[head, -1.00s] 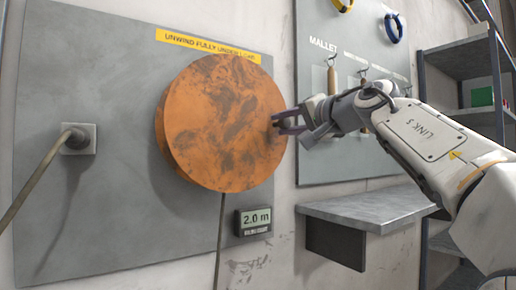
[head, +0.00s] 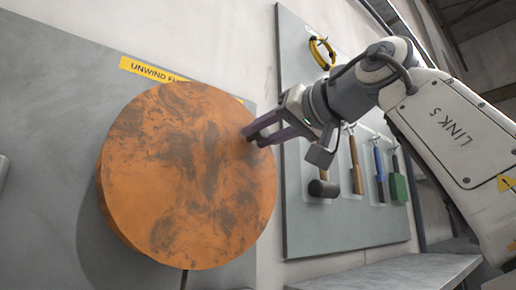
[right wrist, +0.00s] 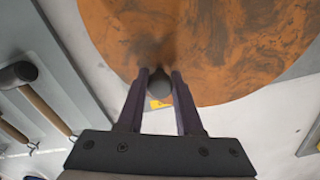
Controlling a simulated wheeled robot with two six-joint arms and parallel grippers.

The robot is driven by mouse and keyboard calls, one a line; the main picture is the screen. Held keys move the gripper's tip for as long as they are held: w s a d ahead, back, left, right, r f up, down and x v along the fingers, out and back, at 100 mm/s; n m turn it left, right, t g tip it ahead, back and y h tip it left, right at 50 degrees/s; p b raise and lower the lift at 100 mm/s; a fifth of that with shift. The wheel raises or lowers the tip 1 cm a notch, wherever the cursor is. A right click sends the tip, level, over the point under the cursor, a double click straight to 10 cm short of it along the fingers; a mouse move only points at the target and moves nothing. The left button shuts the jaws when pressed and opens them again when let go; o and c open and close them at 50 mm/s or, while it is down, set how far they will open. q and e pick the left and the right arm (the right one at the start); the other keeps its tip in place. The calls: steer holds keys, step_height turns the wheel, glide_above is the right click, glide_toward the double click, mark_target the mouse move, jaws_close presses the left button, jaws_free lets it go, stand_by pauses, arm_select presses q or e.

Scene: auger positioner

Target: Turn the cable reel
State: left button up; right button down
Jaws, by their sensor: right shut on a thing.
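The cable reel (head: 185,180) is a large round orange disc with dark smudges, mounted on a grey wall panel. My right gripper (head: 250,135) reaches in from the right to the reel's upper right rim. In the right wrist view, its two purple fingers (right wrist: 159,80) are shut on a dark round knob (right wrist: 159,86) near the edge of the reel (right wrist: 215,40). In the head view the fingers mostly hide the knob. My left gripper is not in view.
A yellow warning label (head: 150,72) is partly covered by the reel. Right of it, a grey tool board (head: 340,225) carries a mallet (head: 323,188), other hanging tools and a yellow ring (head: 320,52). A grey shelf (head: 400,274) juts out below.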

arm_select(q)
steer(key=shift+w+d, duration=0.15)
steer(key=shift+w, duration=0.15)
arm_select(e)
steer(key=c, duration=0.6)
jaws_free()
steer(key=shift+a, duration=0.1)
arm_select(q)
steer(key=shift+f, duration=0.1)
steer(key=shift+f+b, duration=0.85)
steer(key=shift+b, duration=0.05)
arm_select(e)
steer(key=shift+v, duration=5.2)
